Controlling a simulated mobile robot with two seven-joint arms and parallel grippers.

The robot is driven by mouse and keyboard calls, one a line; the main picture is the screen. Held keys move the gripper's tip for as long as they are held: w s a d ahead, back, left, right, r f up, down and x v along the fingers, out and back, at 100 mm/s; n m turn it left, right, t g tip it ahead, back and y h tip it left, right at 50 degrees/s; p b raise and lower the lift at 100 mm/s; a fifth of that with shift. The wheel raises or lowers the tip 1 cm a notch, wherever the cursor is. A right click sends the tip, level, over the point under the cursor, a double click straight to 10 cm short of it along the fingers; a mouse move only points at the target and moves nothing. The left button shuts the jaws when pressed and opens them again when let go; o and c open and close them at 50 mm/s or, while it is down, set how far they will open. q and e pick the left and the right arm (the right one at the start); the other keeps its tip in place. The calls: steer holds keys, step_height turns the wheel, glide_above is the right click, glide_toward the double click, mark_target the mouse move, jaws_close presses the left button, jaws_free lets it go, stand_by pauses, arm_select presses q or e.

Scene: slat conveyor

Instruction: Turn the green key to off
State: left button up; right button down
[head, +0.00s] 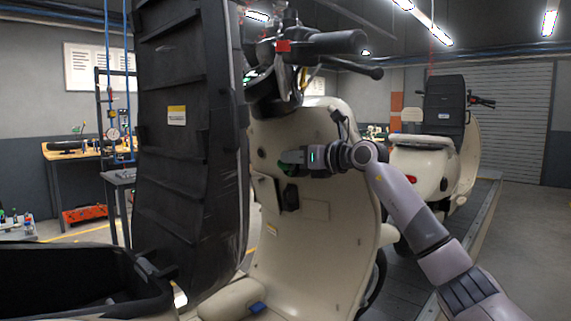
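The green key (285,168) sits at the inner front panel of a cream scooter (318,235), below the handlebar. Only part of its green head shows; my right gripper covers the rest. My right gripper (288,160) reaches in from the right, level, with its fingertips at the key. A pale finger lies across the upper part of the key. I cannot tell whether the fingers are closed on it or just around it. The key's turn angle is not readable. My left gripper is not in view.
The scooter's raised black seat (190,150) stands tall just left of the key. The handlebar (320,43) overhangs above. An open black storage bin (60,275) is at lower left. A second scooter (425,160) stands behind on the slat conveyor (468,238).

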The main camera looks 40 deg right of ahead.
steer(key=shift+w+a+f, duration=0.1)
steer(key=shift+w+f, duration=0.05)
steer(key=shift+f, duration=0.35)
steer(key=shift+w+a+f, duration=0.1)
steer(key=shift+w+f, duration=0.05)
steer(key=shift+f, duration=0.3)
steer(key=shift+s+d+b, duration=0.1)
steer(key=shift+s+b, duration=0.35)
steer(key=shift+b, duration=0.1)
steer(key=shift+s+d+r+b, duration=0.1)
steer(key=shift+s+d+b, duration=0.1)
steer(key=shift+s, duration=0.25)
steer(key=shift+s+d+r+b, duration=0.1)
steer(key=shift+s+b, duration=0.1)
steer(key=shift+s, duration=0.2)
steer(key=s+r+b, duration=0.2)
steer(key=s+b, duration=0.1)
steer(key=s, duration=0.2)
steer(key=shift+s+d, duration=0.35)
